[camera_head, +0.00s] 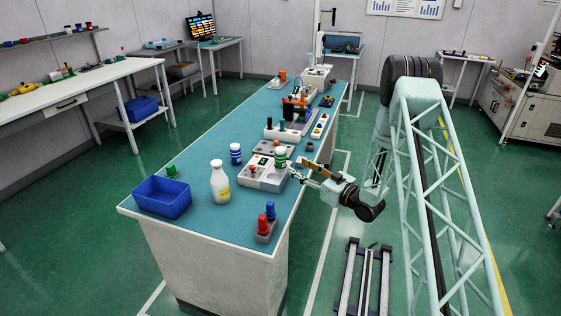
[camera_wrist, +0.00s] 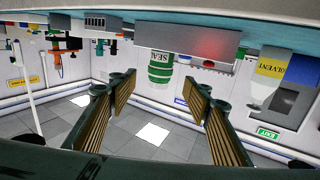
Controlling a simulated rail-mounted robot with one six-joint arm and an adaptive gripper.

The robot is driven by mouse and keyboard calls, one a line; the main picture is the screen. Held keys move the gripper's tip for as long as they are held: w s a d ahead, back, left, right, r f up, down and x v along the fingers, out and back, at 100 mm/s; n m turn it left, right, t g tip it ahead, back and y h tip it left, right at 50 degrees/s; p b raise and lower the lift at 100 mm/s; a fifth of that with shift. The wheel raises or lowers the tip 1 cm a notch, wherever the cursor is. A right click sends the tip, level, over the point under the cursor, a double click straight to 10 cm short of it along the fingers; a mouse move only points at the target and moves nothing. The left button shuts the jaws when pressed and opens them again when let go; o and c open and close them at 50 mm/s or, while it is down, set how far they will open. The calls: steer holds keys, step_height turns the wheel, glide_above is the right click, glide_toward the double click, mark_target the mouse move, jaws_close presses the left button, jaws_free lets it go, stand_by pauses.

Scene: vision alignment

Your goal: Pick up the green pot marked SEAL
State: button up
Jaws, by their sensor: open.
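The green pot marked SEAL (camera_wrist: 160,68) has green and white bands. In the wrist view, which appears upside down, it shows beyond and between my fingertips. In the head view the green-and-white pot (camera_head: 280,155) stands upright at the back right of a light grey device (camera_head: 262,183), near the bench's right edge. My gripper (camera_head: 308,171) reaches in from the right, beside the pot. In the wrist view my gripper (camera_wrist: 160,90) has its two fingers wide apart, with nothing between them. The fingers look apart from the pot.
A blue-and-white pot (camera_head: 235,154) and a white bottle (camera_head: 219,184) stand left of the device. A blue bin (camera_head: 162,198) is at the front left. A holder with red and blue items (camera_head: 266,229) is at the front right. Bare blue bench top (camera_head: 215,225) lies between them.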

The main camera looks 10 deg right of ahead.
mark_target(285, 158)
steer(key=shift+x, duration=3.3)
steer(key=shift+w+b, duration=0.15)
steer(key=shift+b, duration=0.15)
steer(key=shift+b+x, duration=0.45)
steer(key=shift+x, duration=2.05)
steer(key=shift+a, duration=0.1)
steer(key=c, duration=1.1)
steer(key=shift+r, duration=0.2)
